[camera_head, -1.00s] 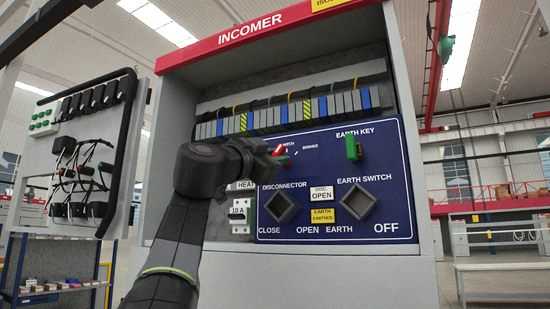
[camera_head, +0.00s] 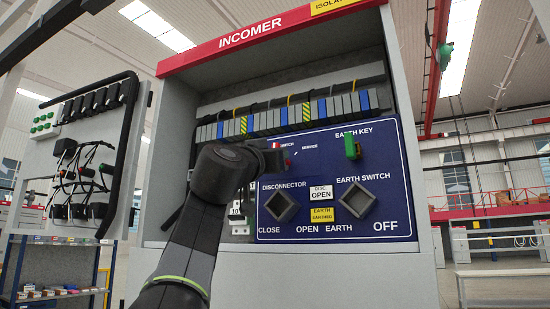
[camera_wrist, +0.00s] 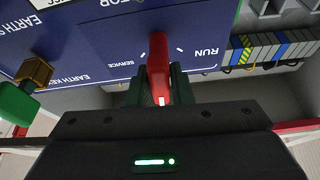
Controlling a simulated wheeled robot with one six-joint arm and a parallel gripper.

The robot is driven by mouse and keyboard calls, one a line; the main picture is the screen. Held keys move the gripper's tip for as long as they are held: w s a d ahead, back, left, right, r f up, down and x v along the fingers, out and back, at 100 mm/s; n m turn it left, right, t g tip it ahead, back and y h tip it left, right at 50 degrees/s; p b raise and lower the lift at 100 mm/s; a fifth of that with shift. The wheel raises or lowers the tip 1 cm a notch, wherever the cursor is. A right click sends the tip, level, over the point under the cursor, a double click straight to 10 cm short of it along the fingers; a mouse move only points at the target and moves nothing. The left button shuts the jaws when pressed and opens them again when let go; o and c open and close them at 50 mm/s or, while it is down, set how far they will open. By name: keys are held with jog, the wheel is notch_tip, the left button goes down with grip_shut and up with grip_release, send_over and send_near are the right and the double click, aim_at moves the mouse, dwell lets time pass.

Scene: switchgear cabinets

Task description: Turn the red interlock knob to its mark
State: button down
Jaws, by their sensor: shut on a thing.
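The red interlock knob (camera_wrist: 157,60) sits on the blue panel between the RUN and SERVICE labels in the wrist view, which shows the panel upside down. Its long red handle lies between the two dark fingers of my gripper (camera_wrist: 158,84), which is shut on it. White tick marks show on both sides of the knob; which one it lines up with is hard to tell. In the head view only a small part of the red knob (camera_head: 287,158) shows, as my gripper (camera_head: 275,160) and wrist cover the rest.
The green earth key (camera_head: 352,146) stands out from the panel right of the knob. Below are the square disconnector socket (camera_head: 282,206) and earth switch socket (camera_head: 356,200). A row of terminal blocks (camera_head: 290,113) runs above the panel.

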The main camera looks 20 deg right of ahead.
jog(key=shift+n+t, duration=0.3)
jog(key=shift+n, duration=0.4)
jog(key=c, duration=1.4)
grip_release()
jog(key=shift+o, duration=0.2)
jog(key=b+v, duration=0.6)
jog(key=v, duration=0.8)
jog(key=shift+d+r, duration=0.1)
jog(key=shift+r, duration=0.05)
